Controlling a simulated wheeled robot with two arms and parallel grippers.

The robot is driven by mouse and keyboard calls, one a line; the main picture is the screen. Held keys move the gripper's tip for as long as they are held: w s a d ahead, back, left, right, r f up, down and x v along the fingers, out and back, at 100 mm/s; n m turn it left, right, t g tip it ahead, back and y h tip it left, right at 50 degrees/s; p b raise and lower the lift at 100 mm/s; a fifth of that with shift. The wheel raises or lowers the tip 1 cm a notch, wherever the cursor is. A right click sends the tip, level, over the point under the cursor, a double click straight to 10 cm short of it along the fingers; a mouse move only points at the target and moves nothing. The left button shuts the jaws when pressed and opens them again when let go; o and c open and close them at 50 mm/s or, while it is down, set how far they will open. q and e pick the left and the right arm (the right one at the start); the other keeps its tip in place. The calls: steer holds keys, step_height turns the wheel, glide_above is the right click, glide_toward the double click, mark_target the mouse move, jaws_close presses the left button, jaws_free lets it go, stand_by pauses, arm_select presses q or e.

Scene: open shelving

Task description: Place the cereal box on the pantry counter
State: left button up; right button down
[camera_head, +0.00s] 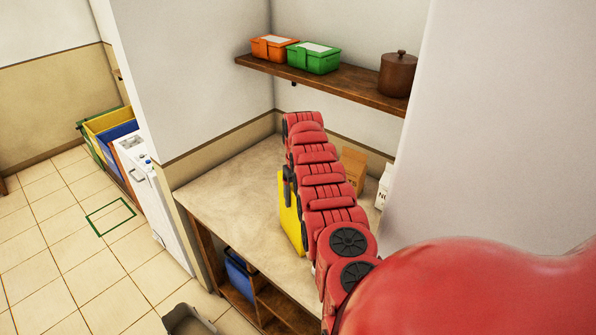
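A yellow box (290,222), which I take to be the cereal box, stands upright over the pantry counter (232,200), near its front edge. I cannot tell whether its base touches the counter. My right arm reaches in from the lower right and covers the right part of the box. A dark finger of my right gripper (289,186) lies against the upper part of the box, and the gripper appears shut on it. The other finger is hidden. My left gripper is not in view.
A brown carton (353,167) and a white carton (384,187) stand at the counter's back right. Above, a wooden shelf (345,80) holds an orange bin (272,50), a green bin (314,62) and a brown lidded pot (397,76). The counter's left part is clear.

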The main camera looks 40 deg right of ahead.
steer(key=shift+f, duration=0.1)
jaws_free()
